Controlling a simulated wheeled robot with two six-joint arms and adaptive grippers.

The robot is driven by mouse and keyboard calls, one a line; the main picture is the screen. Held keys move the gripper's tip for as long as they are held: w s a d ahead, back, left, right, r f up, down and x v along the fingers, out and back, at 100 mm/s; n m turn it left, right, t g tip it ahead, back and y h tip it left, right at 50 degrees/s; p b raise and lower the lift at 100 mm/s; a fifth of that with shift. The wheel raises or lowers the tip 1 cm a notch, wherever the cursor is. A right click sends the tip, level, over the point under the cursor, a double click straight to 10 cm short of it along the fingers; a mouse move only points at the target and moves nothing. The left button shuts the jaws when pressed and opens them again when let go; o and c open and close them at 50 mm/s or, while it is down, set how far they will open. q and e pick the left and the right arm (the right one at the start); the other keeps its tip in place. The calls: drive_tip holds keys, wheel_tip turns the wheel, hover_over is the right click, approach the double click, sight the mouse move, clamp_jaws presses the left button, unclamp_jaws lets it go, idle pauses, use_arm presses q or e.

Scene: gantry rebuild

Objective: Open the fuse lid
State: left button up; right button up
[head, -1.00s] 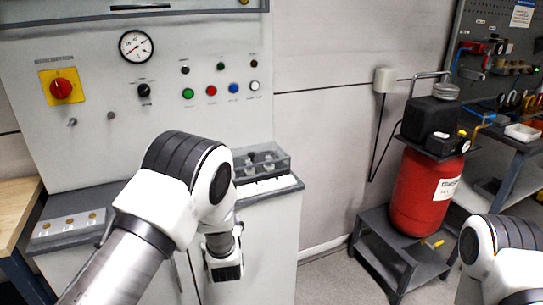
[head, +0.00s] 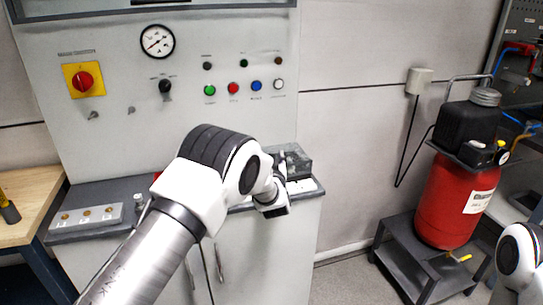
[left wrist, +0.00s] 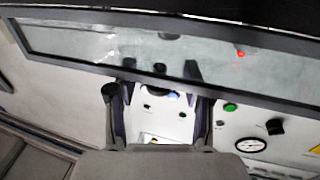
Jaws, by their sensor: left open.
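The fuse box with its clear, grey-framed lid (head: 296,163) sits at the right end of the console's ledge. The lid looks shut, though my arm hides its left part. My left gripper (head: 281,178) is at the front of the box, partly hidden by my own wrist. In the left wrist view, which is upside down, my left gripper (left wrist: 160,108) has its two fingers apart with nothing held. My right gripper is out of view.
The console panel carries a gauge (head: 158,41), a red rotary switch (head: 83,80) and coloured buttons. A red compressor (head: 452,205) stands on a low grey stand to the right. A wooden bench (head: 30,195) is at the left. The floor between console and stand is clear.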

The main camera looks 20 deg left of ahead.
use_arm(q)
drive_tip(key=shift+w, duration=0.25)
drive_tip(key=shift+s+r, duration=0.2)
clamp_jaws()
drive_tip(key=shift+r, duration=0.1)
